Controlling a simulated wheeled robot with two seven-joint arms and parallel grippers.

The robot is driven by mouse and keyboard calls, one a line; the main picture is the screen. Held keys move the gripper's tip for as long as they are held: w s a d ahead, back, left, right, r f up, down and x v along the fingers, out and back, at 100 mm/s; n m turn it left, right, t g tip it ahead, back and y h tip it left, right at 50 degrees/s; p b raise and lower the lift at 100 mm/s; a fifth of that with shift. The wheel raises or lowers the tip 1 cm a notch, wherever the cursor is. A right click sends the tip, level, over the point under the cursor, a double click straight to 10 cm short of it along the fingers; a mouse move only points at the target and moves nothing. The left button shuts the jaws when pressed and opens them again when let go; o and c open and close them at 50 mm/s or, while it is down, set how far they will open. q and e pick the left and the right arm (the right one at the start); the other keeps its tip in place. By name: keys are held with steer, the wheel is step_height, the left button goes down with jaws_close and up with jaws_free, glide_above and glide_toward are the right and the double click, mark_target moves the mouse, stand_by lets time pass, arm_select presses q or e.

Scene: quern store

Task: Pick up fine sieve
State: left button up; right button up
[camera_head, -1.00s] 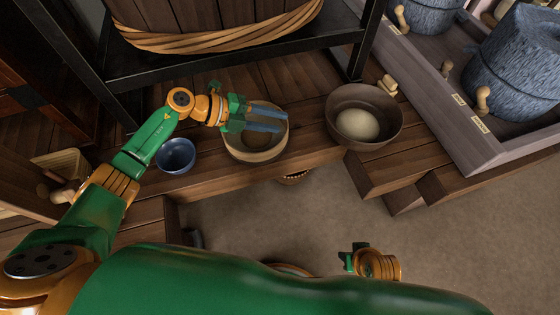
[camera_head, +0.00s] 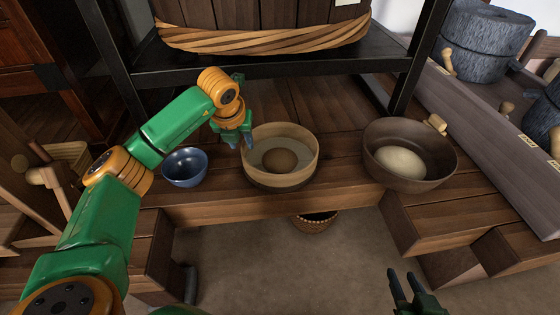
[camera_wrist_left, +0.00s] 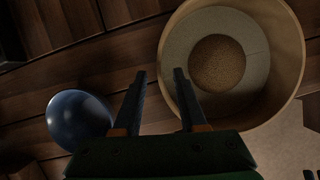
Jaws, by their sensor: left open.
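The fine sieve (camera_head: 308,168) is a round, pale wooden hoop with a light mesh and a brown mound in its middle. It sits on the low plank shelf and also shows in the left wrist view (camera_wrist_left: 291,40). My left gripper (camera_head: 240,143) is open, fingers pointing down, at the sieve's left rim. In the left wrist view the left gripper (camera_wrist_left: 163,78) has empty jaws, with one finger overlapping the rim. Whether it touches the rim I cannot tell. My right gripper (camera_head: 402,275) is open and empty above the floor at lower right.
A small blue bowl (camera_head: 185,168) stands left of the sieve and shows in the wrist view (camera_wrist_left: 78,118). A brown bowl (camera_head: 430,175) with pale contents stands right. A black rack (camera_head: 270,68) with a large tub is behind. A woven basket (camera_head: 313,223) is below the shelf edge.

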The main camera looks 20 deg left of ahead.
mark_target(243, 147)
arm_select(q)
steer(key=b+x, duration=0.1)
steer(key=x, duration=0.2)
steer(key=shift+f, duration=0.1)
jaws_close()
arm_select(e)
steer(key=w+a+r+t+y, duration=0.1)
steer(key=w+r+t, duration=0.3)
steer(key=r, duration=0.5)
steer(key=shift+a+t+y, duration=0.4)
steer(key=shift+a+t, duration=0.15)
steer(key=shift+t, duration=0.45)
steer(key=shift+r, duration=0.1)
